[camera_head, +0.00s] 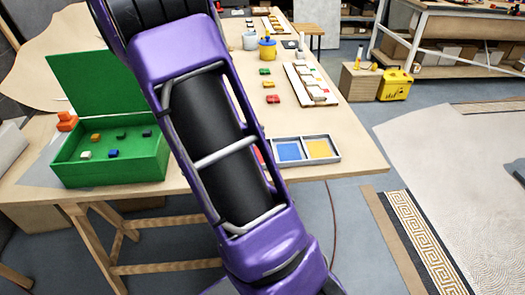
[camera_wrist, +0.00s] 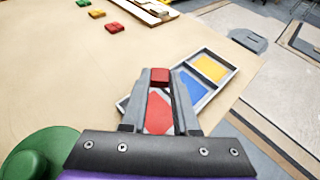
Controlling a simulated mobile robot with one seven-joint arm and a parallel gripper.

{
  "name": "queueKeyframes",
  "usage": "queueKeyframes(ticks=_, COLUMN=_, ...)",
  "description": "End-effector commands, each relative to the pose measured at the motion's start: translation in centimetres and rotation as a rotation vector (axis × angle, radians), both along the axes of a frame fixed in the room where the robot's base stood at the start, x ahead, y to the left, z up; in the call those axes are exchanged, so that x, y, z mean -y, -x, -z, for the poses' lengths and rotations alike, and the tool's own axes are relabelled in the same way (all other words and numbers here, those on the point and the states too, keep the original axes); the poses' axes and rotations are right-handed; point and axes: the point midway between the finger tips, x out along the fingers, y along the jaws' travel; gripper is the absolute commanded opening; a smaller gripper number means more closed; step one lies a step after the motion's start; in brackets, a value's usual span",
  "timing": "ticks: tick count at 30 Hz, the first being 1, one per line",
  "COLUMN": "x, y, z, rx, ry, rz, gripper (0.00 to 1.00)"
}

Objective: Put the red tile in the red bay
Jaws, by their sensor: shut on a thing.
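My gripper (camera_wrist: 160,84) is shut on a small red tile (camera_wrist: 159,74), held between its fingertips in the wrist view. The shallow grey tray (camera_wrist: 206,102) lies on the table beyond and below the fingers. Its red bay (camera_wrist: 158,113) shows between the fingers, under the held tile in the picture; the height gap cannot be told. The blue bay (camera_wrist: 190,88) and yellow bay (camera_wrist: 209,67) sit to its right. In the head view my arm hides the gripper, the tile and most of the red bay; the blue bay (camera_head: 289,151) and yellow bay (camera_head: 320,149) show.
A green open box (camera_head: 110,165) with several small blocks stands at left. Green, orange and red pieces (camera_head: 273,99) lie behind the tray, beside a pale panel (camera_head: 309,84). A blue-and-yellow pot (camera_head: 267,48) stands farther back. The table's edge runs close to the tray.

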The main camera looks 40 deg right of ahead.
Motion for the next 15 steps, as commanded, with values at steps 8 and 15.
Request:
queueKeyframes(ticks=8, x=0.0, y=0.0, z=3.7, rx=-0.006, ry=0.000, rz=0.000, gripper=0.00)
queueKeyframes(ticks=15, x=0.0, y=0.0, z=6.1, rx=-0.003, ry=0.000, rz=0.000, gripper=0.00)
